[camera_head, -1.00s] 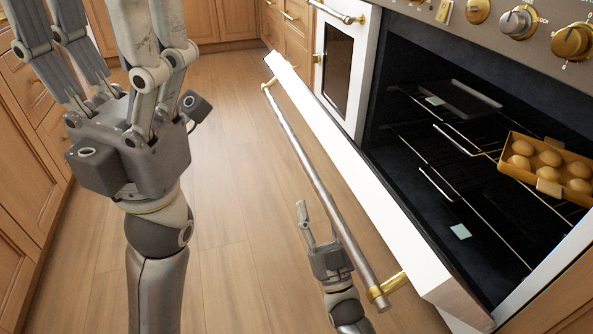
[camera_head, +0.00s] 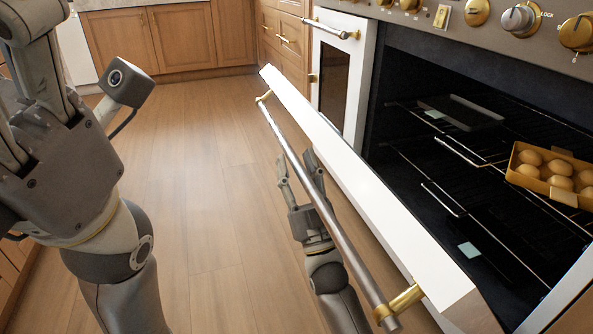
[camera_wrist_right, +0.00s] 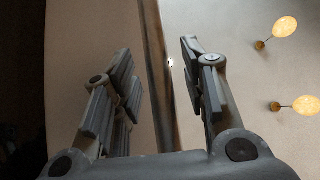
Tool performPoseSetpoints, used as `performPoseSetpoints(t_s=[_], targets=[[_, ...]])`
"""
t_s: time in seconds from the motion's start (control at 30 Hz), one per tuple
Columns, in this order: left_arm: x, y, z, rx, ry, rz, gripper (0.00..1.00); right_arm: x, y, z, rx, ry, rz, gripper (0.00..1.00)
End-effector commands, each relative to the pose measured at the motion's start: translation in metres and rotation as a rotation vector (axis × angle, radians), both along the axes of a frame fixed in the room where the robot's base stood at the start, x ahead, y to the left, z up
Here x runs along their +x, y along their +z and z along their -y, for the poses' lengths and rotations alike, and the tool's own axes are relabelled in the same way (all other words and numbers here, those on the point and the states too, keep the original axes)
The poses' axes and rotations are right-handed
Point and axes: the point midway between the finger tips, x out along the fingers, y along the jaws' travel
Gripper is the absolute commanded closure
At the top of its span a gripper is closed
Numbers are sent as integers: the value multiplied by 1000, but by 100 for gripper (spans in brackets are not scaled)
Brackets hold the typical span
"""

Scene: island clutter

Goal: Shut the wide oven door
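The wide oven door (camera_head: 372,200) is white and hangs partly open, tilted outward from the dark oven cavity (camera_head: 470,180). Its long metal handle (camera_head: 325,222) has brass mounts and runs along the outer side. My right gripper (camera_head: 299,163) is on the outer side of the door, fingers pointing up, partly behind the handle. In the right wrist view its two fingers (camera_wrist_right: 158,85) are spread, with a long bar (camera_wrist_right: 157,70) showing between them; contact is not clear. My left gripper (camera_head: 45,120) is large at the left edge; its fingertips are cut off.
A carton of eggs (camera_head: 551,175) and a dark tray (camera_head: 462,111) sit on the racks inside the oven. A smaller white oven door (camera_head: 345,75) is beyond. Wooden cabinets (camera_head: 170,38) line the back. The wooden floor (camera_head: 205,180) between is clear.

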Motion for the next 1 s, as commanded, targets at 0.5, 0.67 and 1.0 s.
performPoseSetpoints(t_s=[0.5, 0.67, 1.0], targets=[[-2, 1, 0, 1, 1, 4, 34, 2, 2, -1, 0, 0, -1, 85], [-2, 1, 0, 1, 0, 4, 34, 2, 2, -1, 0, 0, -1, 100], [-2, 4, 0, 0, -1, 7, 34, 3, 6, 1, 5, -1, -1, 100]])
